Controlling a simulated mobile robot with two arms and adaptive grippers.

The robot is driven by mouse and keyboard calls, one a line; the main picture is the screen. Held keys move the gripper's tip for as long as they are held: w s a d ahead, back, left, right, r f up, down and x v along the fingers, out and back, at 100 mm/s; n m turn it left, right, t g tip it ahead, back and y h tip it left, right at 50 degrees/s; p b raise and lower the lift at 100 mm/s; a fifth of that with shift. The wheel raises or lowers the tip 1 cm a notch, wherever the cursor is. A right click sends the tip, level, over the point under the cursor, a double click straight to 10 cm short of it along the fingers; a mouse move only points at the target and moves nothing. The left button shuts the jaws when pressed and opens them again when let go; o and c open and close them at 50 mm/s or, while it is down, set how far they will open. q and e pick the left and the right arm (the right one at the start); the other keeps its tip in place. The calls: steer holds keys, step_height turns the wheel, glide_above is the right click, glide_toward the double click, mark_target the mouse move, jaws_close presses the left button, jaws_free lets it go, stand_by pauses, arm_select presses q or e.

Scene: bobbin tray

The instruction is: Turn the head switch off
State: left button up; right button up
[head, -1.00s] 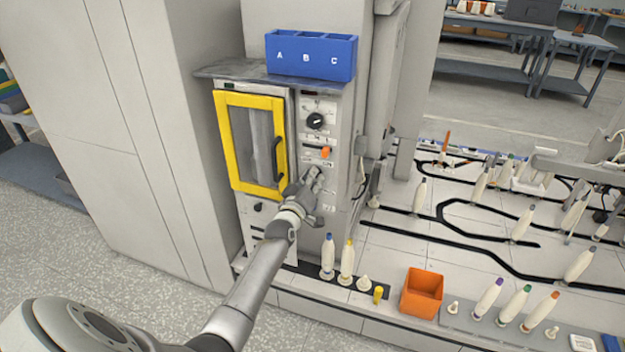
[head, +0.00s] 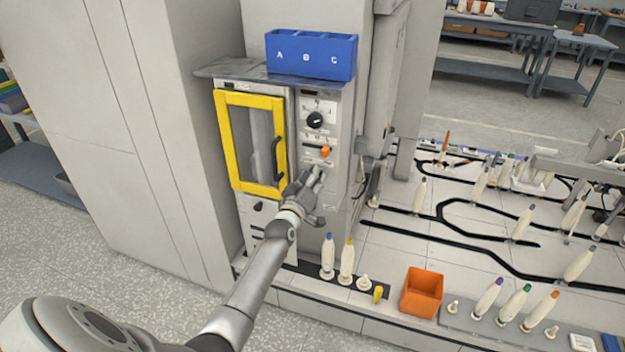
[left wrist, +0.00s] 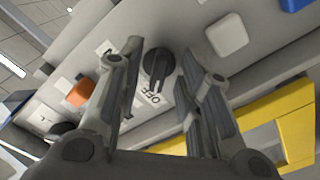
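A dark rotary knob (head: 315,120) sits on the grey control panel (head: 335,185), right of the yellow-framed door. In the left wrist view a dark knob (left wrist: 157,65) with a raised grip bar and an "OFF" label (left wrist: 153,97) shows between my fingers. I cannot tell which position it is set to. An orange knob (head: 325,151) is below the dark one; it also shows at left in the wrist view (left wrist: 80,92). My left gripper (head: 318,173) is open and empty, in front of the panel below the orange knob, with no clear contact. My right gripper is not in view.
The yellow door frame (head: 223,140) with a dark handle is close left of the gripper. A blue A-B-C bin (head: 310,69) stands on top. Bobbins, an orange box (head: 422,292) and a track table (head: 390,240) lie at lower right.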

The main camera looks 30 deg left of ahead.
arm_select(q)
steer(key=shift+s, duration=0.1)
steer(key=v, duration=1.1)
steer(key=shift+s+d, duration=0.2)
steer(key=shift+s, duration=0.2)
steer(key=s+d+f+m+g+h, duration=0.1)
steer(key=s+d+f+m+g, duration=0.2)
steer(key=f, duration=0.8)
steer(key=s+d+f+m+g+h, duration=0.15)
steer(key=s+d+f, duration=0.35)
steer(key=f, duration=0.6)
steer(key=s+d+f+m+g+h, duration=0.1)
steer(key=s+d+f+m+g, duration=0.3)
steer(key=f, duration=0.7)
steer(key=s+d+f+m+g, duration=0.1)
steer(key=s+f, duration=0.5)
steer(key=s, duration=0.6)
steer(key=s+d+f+m+g, duration=0.2)
steer(key=s+f+g, duration=0.2)
steer(key=s, duration=0.9)
steer(key=s+d+f+m+g, duration=0.1)
steer(key=s+f+m+g, duration=0.1)
steer(key=s+f, duration=0.7)
steer(key=s+g, duration=0.1)
steer(key=s, duration=0.2)
steer(key=shift+s+d+p, duration=0.2)
steer(key=shift+s+p, duration=0.05)
steer(key=shift+p, duration=0.15)
